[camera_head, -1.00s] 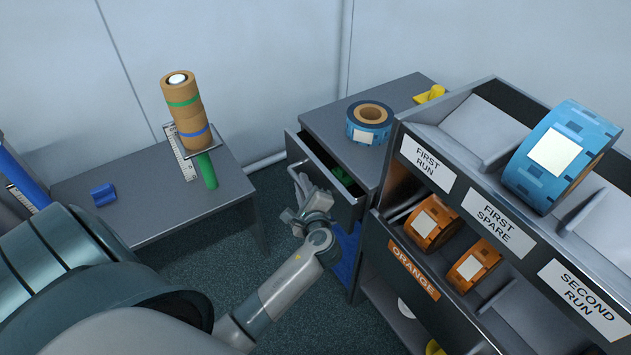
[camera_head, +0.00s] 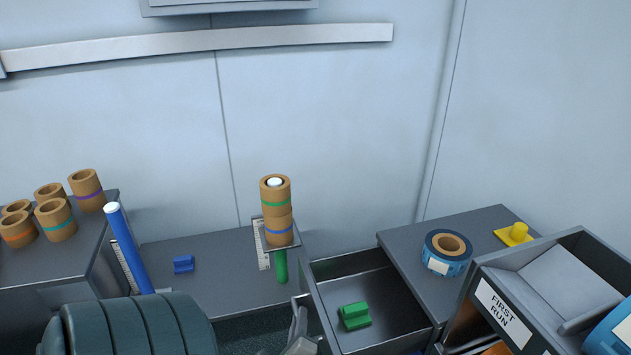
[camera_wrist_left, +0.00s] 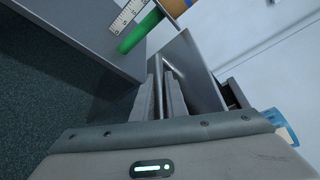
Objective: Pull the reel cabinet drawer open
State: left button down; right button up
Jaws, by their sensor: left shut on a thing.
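The reel cabinet drawer (camera_head: 388,290) is out from the cabinet (camera_head: 484,228) in the head view, its inside showing. A green block (camera_head: 355,316) lies in it. My left gripper (camera_head: 299,318) is at the drawer's front, low in the head view and partly cut off by the lower edge. In the left wrist view the gripper (camera_wrist_left: 166,92) is shut on the drawer's handle bar (camera_wrist_left: 158,72), which runs between the fingers. The drawer front (camera_wrist_left: 192,72) is just beyond it. My right gripper is not in view.
A blue reel (camera_head: 446,254) and a yellow piece (camera_head: 514,235) sit on the cabinet top. A labelled rack (camera_head: 505,312) stands at right. A side table (camera_head: 215,262) at left carries a blue block (camera_head: 183,264); brown cores (camera_head: 277,202) are stacked on a green post (camera_head: 281,266).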

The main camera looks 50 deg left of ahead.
pick_arm(q)
jog(key=shift+s+a, duration=0.1)
jog(key=shift+s, duration=0.25)
jog(key=c, duration=1.8)
grip_release()
jog(key=shift+o, duration=0.2)
